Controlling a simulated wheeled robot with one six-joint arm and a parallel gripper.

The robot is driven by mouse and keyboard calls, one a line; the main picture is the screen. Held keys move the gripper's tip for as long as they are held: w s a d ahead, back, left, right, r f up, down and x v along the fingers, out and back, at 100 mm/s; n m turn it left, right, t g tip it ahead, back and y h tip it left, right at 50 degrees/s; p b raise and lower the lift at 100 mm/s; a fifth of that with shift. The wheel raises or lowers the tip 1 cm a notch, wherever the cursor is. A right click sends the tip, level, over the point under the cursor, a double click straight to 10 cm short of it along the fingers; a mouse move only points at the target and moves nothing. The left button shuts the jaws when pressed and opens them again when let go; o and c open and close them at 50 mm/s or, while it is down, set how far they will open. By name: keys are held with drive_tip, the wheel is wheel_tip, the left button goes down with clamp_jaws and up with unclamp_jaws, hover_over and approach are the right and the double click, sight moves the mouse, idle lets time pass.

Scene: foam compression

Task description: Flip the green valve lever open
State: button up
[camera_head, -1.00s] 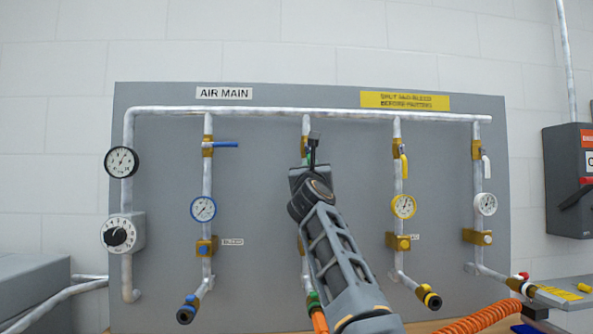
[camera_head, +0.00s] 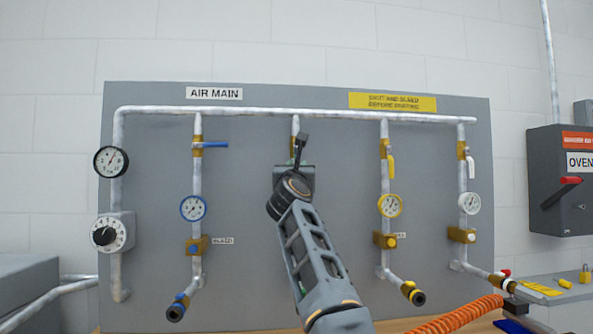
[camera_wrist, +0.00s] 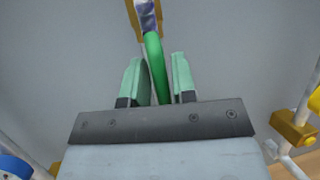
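The green valve lever (camera_wrist: 155,66) hangs down from its brass valve in the wrist view, with a white and violet part at the top. My gripper (camera_wrist: 159,68) has its two pale green fingers apart, one on each side of the lever. A gap shows between the lever and the right finger. The lever is very near the left finger, and I cannot tell whether they touch. In the head view my wrist (camera_head: 293,190) covers the middle pipe and hides the green lever.
On the grey panel (camera_head: 250,270), the blue lever (camera_head: 215,145) lies level; the yellow lever (camera_head: 391,167) and white lever (camera_head: 471,167) hang down. Gauges and hose ends stick out. An oven switch box (camera_head: 560,185) is at the right, an orange coiled hose (camera_head: 460,317) below.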

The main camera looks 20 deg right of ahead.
drive_tip(key=shift+o, duration=1.2)
drive_tip(key=shift+s+f, duration=0.1)
drive_tip(key=b+v, duration=0.8)
drive_tip(key=v, duration=0.5)
drive_tip(key=shift+s+a, duration=0.25)
